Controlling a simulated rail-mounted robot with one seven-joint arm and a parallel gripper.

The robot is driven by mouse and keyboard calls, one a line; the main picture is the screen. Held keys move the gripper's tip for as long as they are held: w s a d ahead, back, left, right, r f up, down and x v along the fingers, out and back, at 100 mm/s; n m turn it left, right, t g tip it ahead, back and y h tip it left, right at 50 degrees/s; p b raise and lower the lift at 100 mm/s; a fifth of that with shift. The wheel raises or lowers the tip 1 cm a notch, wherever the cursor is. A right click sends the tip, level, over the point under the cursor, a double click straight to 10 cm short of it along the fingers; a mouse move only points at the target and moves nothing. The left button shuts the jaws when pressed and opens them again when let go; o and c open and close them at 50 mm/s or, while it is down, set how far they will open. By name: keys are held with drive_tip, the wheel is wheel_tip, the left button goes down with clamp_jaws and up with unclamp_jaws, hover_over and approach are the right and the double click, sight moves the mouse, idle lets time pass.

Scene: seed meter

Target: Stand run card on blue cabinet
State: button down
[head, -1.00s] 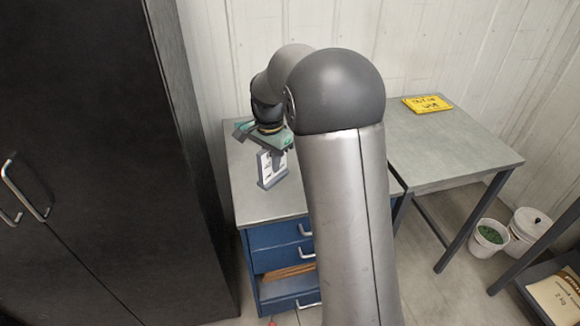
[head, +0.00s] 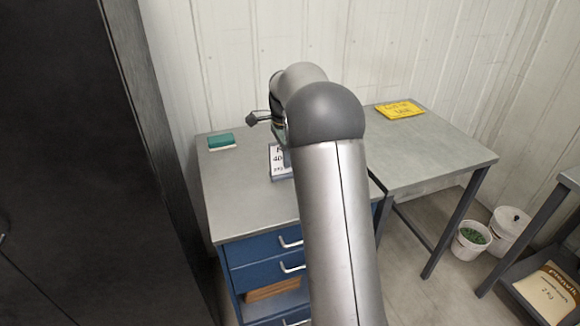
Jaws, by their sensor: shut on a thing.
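The run card (head: 278,163) is a white card with black writing in a grey stand, upright over the middle of the blue cabinet's top; its right side is hidden by my arm. The blue cabinet (head: 262,260) has a grey top, drawers with silver handles and an open shelf. My gripper (head: 281,138) is at the card's upper edge, shut on it, with its fingers mostly hidden behind my arm. I cannot tell whether the stand's base touches the top or hangs just above it.
A green block (head: 221,142) lies at the cabinet top's back left. A tall black cabinet (head: 75,160) stands close on the left. A grey table (head: 430,150) on the right carries a yellow sign (head: 400,110). The cabinet top's front left is clear.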

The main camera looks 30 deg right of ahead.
drive_tip(key=shift+w+d+f, duration=0.15)
drive_tip(key=shift+d+f, duration=0.55)
drive_tip(key=shift+f, duration=0.15)
drive_tip(key=shift+w+d+f, duration=0.1)
drive_tip(key=shift+d+f, duration=0.1)
drive_tip(key=shift+f, duration=1.6)
drive_tip(key=shift+f, duration=0.1)
drive_tip(key=c, duration=1.4)
unclamp_jaws()
drive_tip(key=shift+o, duration=0.2)
